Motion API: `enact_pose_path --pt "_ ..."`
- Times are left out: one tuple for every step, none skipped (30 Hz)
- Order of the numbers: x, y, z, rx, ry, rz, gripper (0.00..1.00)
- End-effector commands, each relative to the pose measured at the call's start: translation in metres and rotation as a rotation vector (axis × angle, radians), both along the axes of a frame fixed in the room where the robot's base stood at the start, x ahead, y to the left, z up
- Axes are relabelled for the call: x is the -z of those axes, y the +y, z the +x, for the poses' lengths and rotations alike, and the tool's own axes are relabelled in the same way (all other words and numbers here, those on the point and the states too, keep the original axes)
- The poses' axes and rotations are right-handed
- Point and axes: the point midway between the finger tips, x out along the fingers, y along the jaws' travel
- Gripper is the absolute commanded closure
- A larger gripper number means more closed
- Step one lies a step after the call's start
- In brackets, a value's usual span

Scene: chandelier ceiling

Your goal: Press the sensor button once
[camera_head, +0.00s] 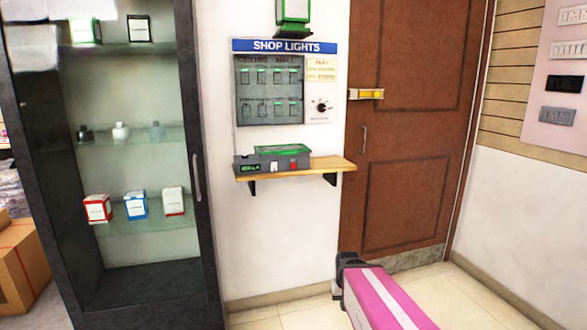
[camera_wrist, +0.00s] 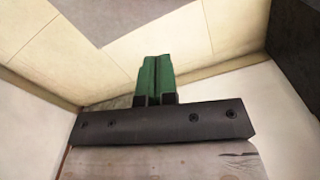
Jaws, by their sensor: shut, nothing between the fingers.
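A grey device (camera_head: 262,168) with a green top, a small display, a white part and a red part (camera_head: 293,163) rests on a wooden wall shelf (camera_head: 322,169) in the head view. I cannot tell which part is the sensor button. My gripper (camera_wrist: 157,60) shows in the wrist view with its green fingers shut together and empty. It is apart from the device, which the wrist view does not show. In the head view, a magenta and white part of my arm shows at the bottom, but the fingers cannot be made out.
A shop lights panel (camera_head: 270,88) with several switches and a dial hangs above the shelf. A dark glass-shelved cabinet (camera_head: 203,225) stands to the left. A brown door (camera_head: 412,140) with a yellow latch (camera_head: 371,94) is to the right. Tiled floor lies below.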

Motion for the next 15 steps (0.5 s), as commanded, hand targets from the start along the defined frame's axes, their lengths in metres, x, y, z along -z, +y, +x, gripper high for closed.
enact_pose_path --pt "0.0 0.0 0.0 0.0 0.0 0.0 1.0" --pt "0.0 0.0 0.0 0.0 0.0 0.0 1.0" --pt "0.0 0.0 0.0 0.0 0.0 0.0 1.0" --pt "0.0 0.0 0.0 0.0 0.0 0.0 1.0" --pt "0.0 0.0 0.0 0.0 0.0 0.0 1.0" --pt "0.0 0.0 0.0 0.0 0.0 0.0 1.0" --pt "0.0 0.0 0.0 0.0 0.0 0.0 1.0" --pt "0.0 0.0 0.0 0.0 0.0 0.0 1.0" --pt "0.0 0.0 0.0 0.0 0.0 0.0 1.0" --pt "0.0 0.0 0.0 0.0 0.0 0.0 1.0" --pt "0.0 0.0 0.001 -0.002 -0.001 -0.002 1.0" --pt "-0.001 0.0 0.002 -0.009 -0.005 -0.006 1.0" --pt "-0.002 0.0 0.004 -0.017 -0.009 -0.011 1.0" --pt "-0.003 0.0 0.007 -0.029 -0.015 -0.019 1.0" --pt "-0.006 0.0 0.013 -0.051 -0.026 -0.036 1.0"
